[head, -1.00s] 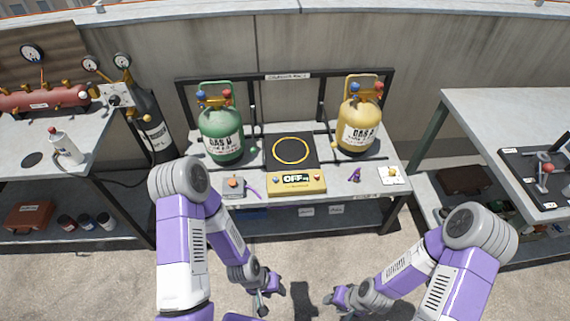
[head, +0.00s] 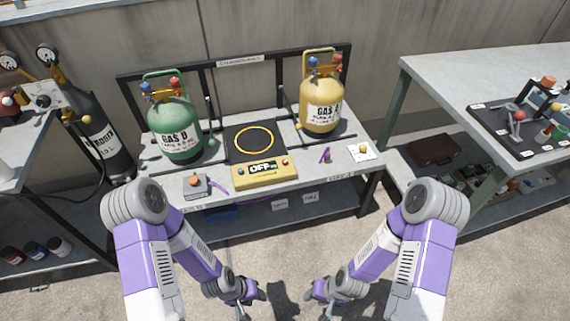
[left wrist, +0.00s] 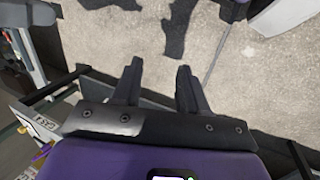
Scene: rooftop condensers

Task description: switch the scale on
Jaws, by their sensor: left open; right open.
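The scale has a black square platform with a yellow ring (head: 254,141) and a yellow display box (head: 264,174) at its front. The display reads OFF, with a button at each side of it. It stands in the middle of the bench, between the green and yellow cylinders. My left gripper (head: 255,299) hangs low in front of the bench, below and apart from the scale. It also shows in the left wrist view (left wrist: 158,80), open and empty above the floor. My right gripper (head: 316,300) hangs low to its right, also apart from the scale and empty.
A green gas cylinder (head: 174,130) and a yellow one (head: 321,105) flank the scale. A small grey box with an orange knob (head: 196,184), a purple item (head: 325,155) and a white card (head: 362,150) lie along the bench front. Another table (head: 470,75) stands right.

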